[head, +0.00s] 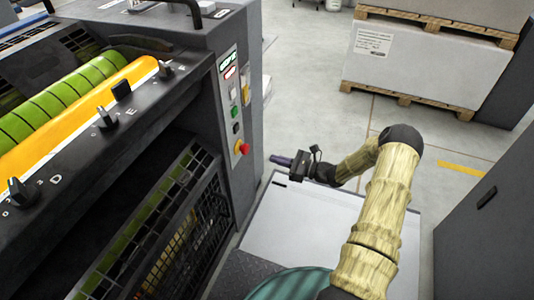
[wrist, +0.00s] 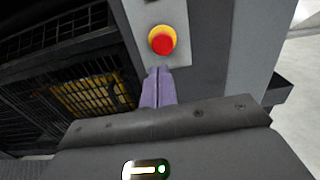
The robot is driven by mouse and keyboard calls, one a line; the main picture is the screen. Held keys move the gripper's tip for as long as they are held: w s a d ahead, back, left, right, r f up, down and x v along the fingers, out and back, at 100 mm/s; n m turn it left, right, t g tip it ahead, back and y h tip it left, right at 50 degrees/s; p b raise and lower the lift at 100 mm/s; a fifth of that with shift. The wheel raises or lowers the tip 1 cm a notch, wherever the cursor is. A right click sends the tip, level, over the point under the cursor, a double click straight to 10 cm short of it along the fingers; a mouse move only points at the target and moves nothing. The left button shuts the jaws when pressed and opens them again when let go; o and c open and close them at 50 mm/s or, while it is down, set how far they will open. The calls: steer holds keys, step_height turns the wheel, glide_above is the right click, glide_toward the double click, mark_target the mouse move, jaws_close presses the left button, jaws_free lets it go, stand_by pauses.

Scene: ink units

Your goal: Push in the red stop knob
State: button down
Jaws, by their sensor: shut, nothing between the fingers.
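The red stop knob (head: 243,148) sits on a yellow base at the bottom of the control panel on the machine's end face. In the wrist view the red stop knob (wrist: 162,42) is near the top centre, just beyond and above the fingertips. My gripper (head: 274,159) is shut and empty, pointing left towards the panel, a little to the right of the knob and slightly lower in the head view. Its purple fingers (wrist: 158,72) are together in the wrist view. A gap shows between fingers and knob in the head view.
Green and black buttons (head: 235,112) sit above the knob on the panel. A mesh guard (head: 205,215) covers the machine's lower side. A white-topped surface (head: 280,215) lies below my arm. A grey cabinet (head: 490,220) stands at right, with loaded pallets (head: 420,65) behind.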

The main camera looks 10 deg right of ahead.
steer(key=v, duration=0.5)
steer(key=shift+w+d+p, duration=0.15)
steer(key=shift+p, duration=0.15)
